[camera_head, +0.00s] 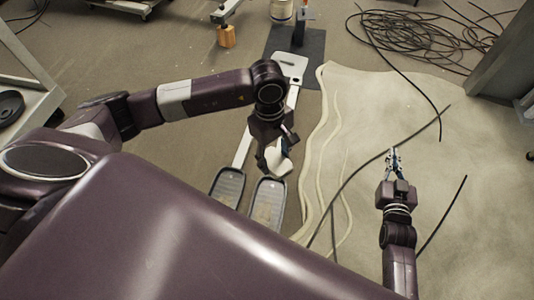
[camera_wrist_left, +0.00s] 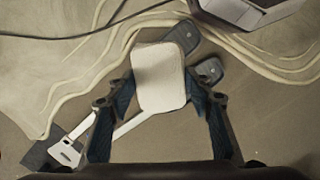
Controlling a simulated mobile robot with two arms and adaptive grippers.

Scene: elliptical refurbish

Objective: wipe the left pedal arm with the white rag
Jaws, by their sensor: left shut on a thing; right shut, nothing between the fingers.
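The white rag (camera_head: 281,161) is a small pale block held between the fingers of my left gripper (camera_head: 272,158). In the left wrist view the rag (camera_wrist_left: 158,75) sits between the two fingertips. Below it, the pedal unit has two dark pedals; the left pedal (camera_head: 228,187) has a pale bar as its arm (camera_head: 243,148), which also shows in the left wrist view (camera_wrist_left: 131,124). The rag is over the right pedal's (camera_head: 267,203) side and hides part of that arm; contact cannot be told. My right gripper (camera_head: 394,163) is shut and empty, off to the right.
The unit's pale plate (camera_head: 291,66) lies at the far end on a dark mat (camera_head: 313,43). Black cables (camera_head: 400,30) lie coiled at the back right. The floor left of the pedals is clear.

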